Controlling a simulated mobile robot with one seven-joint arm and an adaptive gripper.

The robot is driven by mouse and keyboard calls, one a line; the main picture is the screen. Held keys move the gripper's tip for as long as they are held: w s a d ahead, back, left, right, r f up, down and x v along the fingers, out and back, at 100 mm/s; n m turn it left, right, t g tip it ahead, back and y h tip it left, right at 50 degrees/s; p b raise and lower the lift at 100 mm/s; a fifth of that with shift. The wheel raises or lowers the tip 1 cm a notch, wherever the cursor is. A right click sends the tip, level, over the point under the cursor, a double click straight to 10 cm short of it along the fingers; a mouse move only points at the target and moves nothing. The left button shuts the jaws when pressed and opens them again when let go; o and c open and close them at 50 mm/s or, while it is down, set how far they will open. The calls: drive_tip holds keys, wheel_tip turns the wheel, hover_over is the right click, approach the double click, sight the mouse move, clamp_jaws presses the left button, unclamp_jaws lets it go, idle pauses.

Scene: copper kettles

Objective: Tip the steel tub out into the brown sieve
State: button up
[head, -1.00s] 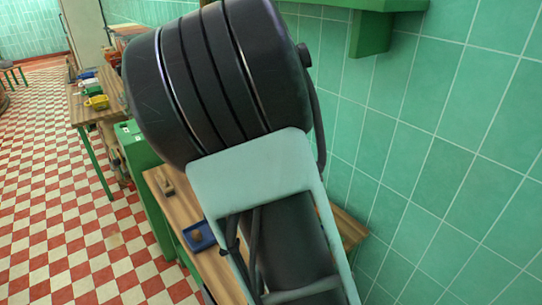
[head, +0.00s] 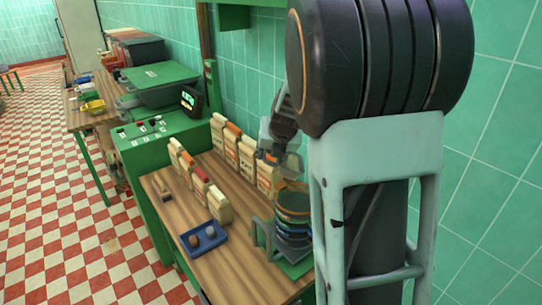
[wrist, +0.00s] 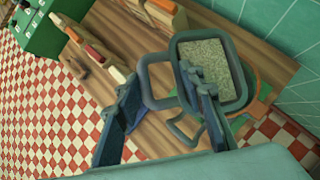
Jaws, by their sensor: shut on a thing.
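The steel tub (wrist: 206,64) is a grey, rounded-square vessel holding pale speckled grains, seen from above in the wrist view. In the head view my gripper (head: 280,135) and the tub (head: 291,165) are small and partly hidden by my arm, above a stack. The brown sieve (head: 293,195) appears as the brown rim on top of that stack. In the wrist view its orange-brown edge (wrist: 256,88) shows below and beside the tub, which hides most of it.
The stack stands on a green base (head: 296,268) on the wooden counter (head: 185,208). Rows of cream packets (head: 222,206) stand left of it and behind. A blue tray (head: 195,246) with two round items lies in front. The tiled wall (head: 500,130) is close on the right.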

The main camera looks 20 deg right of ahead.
drive_tip(key=d+m+y, duration=0.1)
drive_tip(key=s+d+t+y, duration=0.1)
drive_tip(key=y, duration=0.1)
drive_tip(key=d+r+m+t+y, duration=0.1)
drive_tip(key=d+y, duration=0.1)
drive_tip(key=shift+s+m, duration=0.15)
drive_tip(key=shift+m, duration=0.15)
drive_tip(key=shift+d+f+t+y+b, duration=0.15)
drive_tip(key=shift+f+t+y+b, duration=0.2)
drive_tip(key=shift+b, duration=0.4)
drive_tip(key=shift+s+d+r+m+t+y+b, duration=0.2)
drive_tip(key=shift+d+m+t+y+b, duration=0.25)
drive_tip(key=shift+b, duration=0.6)
drive_tip(key=shift+s+d+f+y+b, duration=0.1)
drive_tip(key=shift+s+d+y+b, duration=0.05)
drive_tip(key=shift+d+y+b, duration=0.2)
drive_tip(key=shift+s+d+f+m+t+y+b, duration=0.2)
drive_tip(key=shift+d+f+m+t+y+b, duration=0.1)
drive_tip(key=shift+d+m+t+y, duration=0.25)
drive_tip(key=shift+s+d+f+m+t+y+b, duration=0.2)
drive_tip(key=shift+d+f+m+t+y, duration=0.1)
drive_tip(key=shift+d, duration=0.3)
drive_tip(key=shift+s+d+f+m+t+y, duration=0.1)
drive_tip(key=shift+s+d+m+t+y, duration=0.15)
drive_tip(key=shift+d+m+t+y, duration=0.35)
idle(0.8)
